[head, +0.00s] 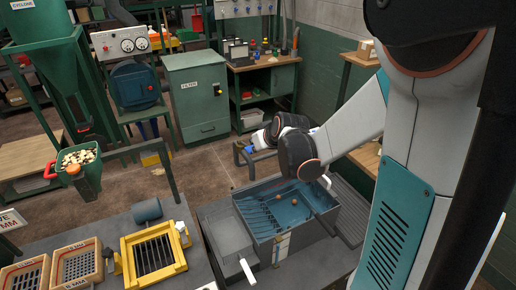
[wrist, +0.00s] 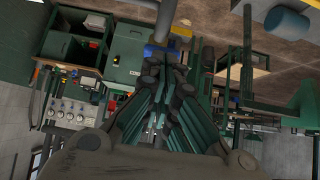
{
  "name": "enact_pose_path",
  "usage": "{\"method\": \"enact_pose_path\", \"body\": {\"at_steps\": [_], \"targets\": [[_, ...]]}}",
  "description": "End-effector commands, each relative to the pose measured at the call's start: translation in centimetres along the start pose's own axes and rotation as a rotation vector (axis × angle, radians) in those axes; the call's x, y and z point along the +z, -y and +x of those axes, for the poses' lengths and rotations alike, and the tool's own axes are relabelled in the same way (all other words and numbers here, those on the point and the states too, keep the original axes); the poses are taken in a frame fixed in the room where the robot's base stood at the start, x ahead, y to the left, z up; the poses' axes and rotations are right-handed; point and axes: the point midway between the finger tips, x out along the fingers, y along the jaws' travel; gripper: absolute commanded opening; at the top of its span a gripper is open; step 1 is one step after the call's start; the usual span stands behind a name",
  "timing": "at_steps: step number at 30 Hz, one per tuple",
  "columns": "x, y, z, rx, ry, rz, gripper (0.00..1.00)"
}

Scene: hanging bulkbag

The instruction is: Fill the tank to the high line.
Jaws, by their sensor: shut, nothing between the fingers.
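The tank (head: 325,213) is an open grey box with blue inner walls, low in the middle of the head view. Orange balls lie or float inside it; the liquid level is hard to tell. A pale upright strip (head: 282,246) is on its front, too small to read, so I cannot make out the high line. My gripper (wrist: 168,68) has dark green fingers, closed together and empty in the wrist view. In the head view my dark wrist joints are above the tank's back edge, and the fingers cannot be made out clearly.
A grey tray (head: 226,236) with a white handle (head: 247,270) adjoins the tank on the left. A yellow-framed grate (head: 153,256) and wooden sieve boxes (head: 76,264) are at left. A filter cabinet (head: 198,98) stands behind open floor.

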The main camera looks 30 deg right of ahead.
Motion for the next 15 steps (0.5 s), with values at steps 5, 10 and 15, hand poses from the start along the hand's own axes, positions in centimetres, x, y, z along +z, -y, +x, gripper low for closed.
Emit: {"method": "enact_pose_path", "body": {"at_steps": [5, 10, 15], "targets": [[0.3, -0.1, -4.7, 0.001, 0.000, 0.002, 0.00], [0.6, -0.1, -7.6, 0.001, 0.000, 0.002, 0.00], [0.9, -0.1, -9.1, 0.001, 0.000, 0.002, 0.00]]}}
